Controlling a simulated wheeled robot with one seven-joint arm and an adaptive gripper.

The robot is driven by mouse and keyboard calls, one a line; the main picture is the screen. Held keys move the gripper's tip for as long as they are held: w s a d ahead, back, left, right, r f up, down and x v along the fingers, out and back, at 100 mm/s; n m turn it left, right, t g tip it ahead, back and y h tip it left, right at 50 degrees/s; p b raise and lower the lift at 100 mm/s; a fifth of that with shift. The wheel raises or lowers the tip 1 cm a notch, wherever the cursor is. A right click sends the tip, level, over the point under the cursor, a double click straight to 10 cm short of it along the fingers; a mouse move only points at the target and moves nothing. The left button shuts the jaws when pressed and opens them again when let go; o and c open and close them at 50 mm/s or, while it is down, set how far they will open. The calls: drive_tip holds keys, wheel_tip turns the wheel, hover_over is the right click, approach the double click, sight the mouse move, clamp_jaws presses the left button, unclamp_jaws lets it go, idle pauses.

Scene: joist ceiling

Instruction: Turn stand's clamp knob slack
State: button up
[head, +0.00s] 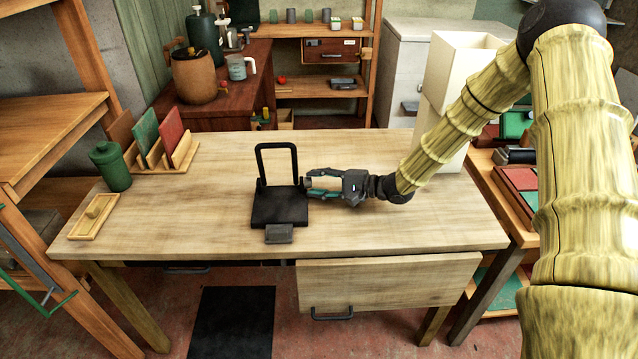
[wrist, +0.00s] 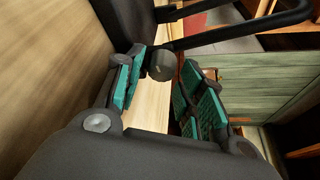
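The black stand (head: 279,207) is on the wooden table, with a flat base and an upright open frame. In the wrist view, its round dark grey clamp knob (wrist: 162,63) sits at the side of the stand, where the frame meets the base. My gripper (head: 309,184) is at the right side of the stand, pointing left. In the wrist view my gripper (wrist: 163,90) has its teal-padded fingers apart. The knob is near the fingertips, closer to the left finger. I cannot tell whether that finger touches it. In the head view my gripper hides the knob.
The wooden table (head: 400,233) is mostly clear around the stand. A green canister (head: 111,167), a wooden rack with books (head: 168,158) and a small wooden tray (head: 94,217) stand at the left. A tall cream box (head: 455,75) stands behind my arm. A drawer (head: 385,283) juts out in front.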

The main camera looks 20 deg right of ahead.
drive_tip(key=v, duration=1.2)
